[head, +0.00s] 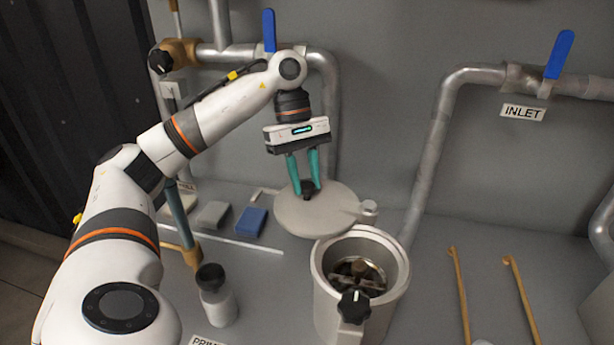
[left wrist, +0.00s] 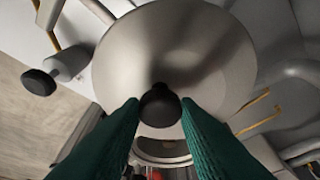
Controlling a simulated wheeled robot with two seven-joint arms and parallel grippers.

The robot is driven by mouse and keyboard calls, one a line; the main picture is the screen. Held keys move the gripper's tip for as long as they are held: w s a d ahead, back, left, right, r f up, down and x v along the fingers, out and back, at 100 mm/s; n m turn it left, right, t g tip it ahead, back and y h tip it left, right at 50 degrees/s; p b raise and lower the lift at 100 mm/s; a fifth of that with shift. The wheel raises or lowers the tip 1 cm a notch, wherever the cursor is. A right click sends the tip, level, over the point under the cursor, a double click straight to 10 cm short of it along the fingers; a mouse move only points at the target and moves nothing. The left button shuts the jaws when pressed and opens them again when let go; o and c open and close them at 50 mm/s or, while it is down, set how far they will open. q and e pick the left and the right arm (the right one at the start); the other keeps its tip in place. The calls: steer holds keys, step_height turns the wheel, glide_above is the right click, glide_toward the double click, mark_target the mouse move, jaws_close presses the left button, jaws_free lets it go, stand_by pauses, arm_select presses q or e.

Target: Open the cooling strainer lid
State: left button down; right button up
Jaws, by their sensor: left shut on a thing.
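The cooling strainer lid (head: 318,212) is a round grey disc with a black knob (left wrist: 160,106). It stands swung aside, up and to the left of the strainer pot (head: 325,262), beside the hinge (head: 369,209) at the pot's rear rim. The pot's mouth is uncovered, and metal parts show inside. A black star knob (head: 353,306) sits at its front. My left gripper (head: 306,188) is shut on the lid's knob, with green fingers on either side of it. In the left wrist view the lid (left wrist: 175,50) fills the middle. My right gripper is not in view.
A blue block (head: 251,222) and a grey block (head: 212,214) lie left of the lid. A black-topped bottle (head: 216,296) stands in front. Pipes with blue valve handles (head: 559,54) run along the wall.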

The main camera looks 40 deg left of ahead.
arm_select(q)
steer(key=c, duration=1.1)
jaws_free()
steer(key=shift+s, duration=0.1)
steer(key=shift+d, duration=0.1)
step_height(320, 180, up, 3)
steer(key=shift+f, duration=0.1)
step_height(320, 180, up, 7)
steer(key=p, duration=0.4)
steer(key=shift+p, duration=0.35)
